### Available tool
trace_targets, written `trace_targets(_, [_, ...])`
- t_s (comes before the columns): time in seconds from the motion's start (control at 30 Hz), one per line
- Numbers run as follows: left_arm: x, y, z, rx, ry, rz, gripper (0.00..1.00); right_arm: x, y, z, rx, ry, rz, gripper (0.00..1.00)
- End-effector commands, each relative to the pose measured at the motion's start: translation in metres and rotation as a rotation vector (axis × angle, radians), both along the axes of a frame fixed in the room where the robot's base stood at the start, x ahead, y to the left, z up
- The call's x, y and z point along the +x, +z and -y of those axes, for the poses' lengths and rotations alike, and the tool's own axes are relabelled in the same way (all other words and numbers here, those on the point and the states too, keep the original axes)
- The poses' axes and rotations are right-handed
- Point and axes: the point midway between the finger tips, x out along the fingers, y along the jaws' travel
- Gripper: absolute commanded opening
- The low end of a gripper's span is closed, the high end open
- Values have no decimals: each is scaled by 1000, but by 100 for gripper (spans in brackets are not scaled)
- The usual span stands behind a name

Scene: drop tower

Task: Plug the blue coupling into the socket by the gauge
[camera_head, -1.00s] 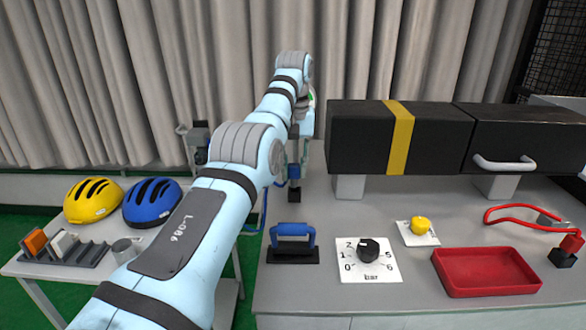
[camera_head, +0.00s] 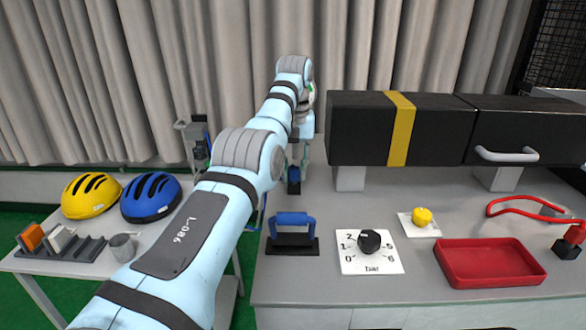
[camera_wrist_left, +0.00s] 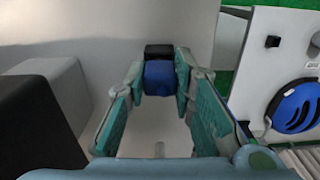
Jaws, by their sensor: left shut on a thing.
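The blue coupling (camera_head: 293,173) is at the far left part of the grey bench, partly hidden by my left arm. In the left wrist view the blue coupling (camera_wrist_left: 160,76) sits between the fingertips of my left gripper (camera_wrist_left: 163,82), which is shut on it. A black block (camera_wrist_left: 159,51) is right against the coupling's far side; I cannot tell whether the coupling is seated in it. I cannot make out a separate gauge. My right gripper is out of view.
A black beam (camera_head: 358,135) with a yellow band stands just right of my gripper. A blue handle (camera_head: 292,219), yellow knob (camera_head: 422,216), red tray (camera_head: 488,283) and red hose (camera_head: 535,202) are on the bench. Helmets (camera_head: 91,193) lie on the left table.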

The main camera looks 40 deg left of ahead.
Motion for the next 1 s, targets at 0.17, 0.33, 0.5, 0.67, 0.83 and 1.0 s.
trace_targets(0.17, [0, 0, 0, 0, 0, 0, 7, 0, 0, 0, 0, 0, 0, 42])
trace_targets(0.33, [0, -4, 0, 0, 0, 0, 7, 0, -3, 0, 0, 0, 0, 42])
trace_targets(0.5, [0, -4, 0, 0, 0, 0, 40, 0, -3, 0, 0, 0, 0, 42])
trace_targets(0.67, [0, -4, 0, 0, 0, 0, 46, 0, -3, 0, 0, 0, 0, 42])
trace_targets(0.83, [0, -4, 0, 0, 0, 0, 46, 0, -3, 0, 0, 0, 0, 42])
trace_targets(1.0, [0, -4, 0, 0, 0, 0, 46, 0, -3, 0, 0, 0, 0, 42])
